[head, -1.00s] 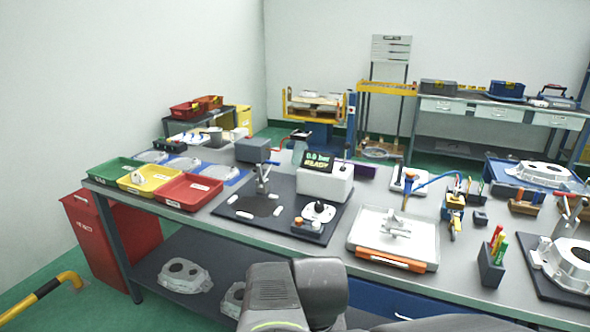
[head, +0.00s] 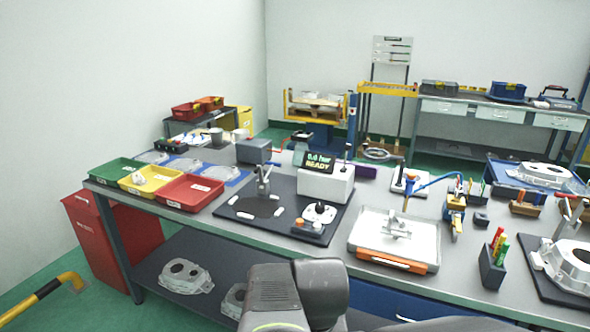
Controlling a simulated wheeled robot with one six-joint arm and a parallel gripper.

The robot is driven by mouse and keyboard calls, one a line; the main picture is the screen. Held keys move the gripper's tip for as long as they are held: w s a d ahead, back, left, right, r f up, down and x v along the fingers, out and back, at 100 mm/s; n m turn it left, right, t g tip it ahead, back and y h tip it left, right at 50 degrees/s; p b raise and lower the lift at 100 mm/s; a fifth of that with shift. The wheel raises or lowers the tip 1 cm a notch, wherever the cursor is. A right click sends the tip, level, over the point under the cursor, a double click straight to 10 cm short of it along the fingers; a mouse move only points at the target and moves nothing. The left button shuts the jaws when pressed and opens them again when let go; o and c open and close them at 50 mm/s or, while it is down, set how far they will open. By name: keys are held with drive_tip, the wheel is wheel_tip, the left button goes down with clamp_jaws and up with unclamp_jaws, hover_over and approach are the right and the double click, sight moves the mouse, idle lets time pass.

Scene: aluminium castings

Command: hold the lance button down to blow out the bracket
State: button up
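The bracket (head: 397,226), a pale grey casting, lies in a white tray (head: 362,246) with an orange front strip on the bench. A blue curved hose (head: 432,180), which looks like the lance, comes down behind the tray to a thin tip (head: 406,203) just behind the bracket. A white block (head: 418,184) with small dark and red parts stands beside it; I cannot tell whether the button is on it. My gripper is out of view; only dark links of my arm show at the bottom.
A white unit (head: 330,183) with a screen reading READY stands on a black mat (head: 237,206). Green, yellow and red bins (head: 188,203) line the left end. A pen holder (head: 491,270) and another casting fixture (head: 570,262) stand right of the tray.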

drive_tip(key=shift+c, duration=0.4)
clamp_jaws()
idle(1.3)
